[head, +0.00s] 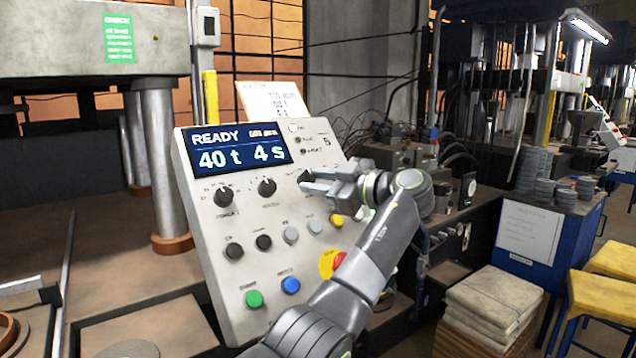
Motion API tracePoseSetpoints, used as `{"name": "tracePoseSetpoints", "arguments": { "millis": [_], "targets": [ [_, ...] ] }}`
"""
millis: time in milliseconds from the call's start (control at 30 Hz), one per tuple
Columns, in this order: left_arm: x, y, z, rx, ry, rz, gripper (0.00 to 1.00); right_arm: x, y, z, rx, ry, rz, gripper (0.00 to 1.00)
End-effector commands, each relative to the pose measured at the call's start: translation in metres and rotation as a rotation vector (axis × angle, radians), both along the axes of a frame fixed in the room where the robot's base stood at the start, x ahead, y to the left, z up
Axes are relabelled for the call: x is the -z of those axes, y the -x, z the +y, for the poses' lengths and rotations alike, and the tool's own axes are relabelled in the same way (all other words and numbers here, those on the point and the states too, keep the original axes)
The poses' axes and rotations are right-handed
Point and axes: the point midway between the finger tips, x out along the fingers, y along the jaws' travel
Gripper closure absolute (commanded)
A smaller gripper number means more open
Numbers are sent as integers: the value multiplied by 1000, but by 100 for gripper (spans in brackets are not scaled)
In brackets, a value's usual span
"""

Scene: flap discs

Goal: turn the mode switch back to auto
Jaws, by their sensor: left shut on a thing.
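The control panel (205,290) is a tilted, light grey box with a lit display (238,147) reading READY, 40 t and 4 s. A row of black knobs sits below the display: a left knob (223,195), a middle knob (267,187) and a right one, the mode switch (305,176). My left gripper (311,181) reaches in from the right of the panel and is shut on the mode switch. The fingers hide part of this knob, and I cannot read its label or pointer position. My right gripper is not in view.
A press column (165,170) stands left. Stacked sacks (490,300) and a blue cabinet (548,245) stand right.

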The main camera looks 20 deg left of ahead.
Motion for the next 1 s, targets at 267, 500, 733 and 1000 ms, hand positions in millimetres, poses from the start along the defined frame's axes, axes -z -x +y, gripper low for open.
{"name": "tracePoseSetpoints", "arguments": {
  "millis": [267,500,733,1000],
  "targets": [
    [1,0,0,1,1,1,93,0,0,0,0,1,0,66],
    [0,0,0,1,1,1,49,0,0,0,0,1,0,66],
    [0,0,-1,1,0,1,49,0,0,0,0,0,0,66],
    [0,11,-36,4,0,0,49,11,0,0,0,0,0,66]
  ]
}}
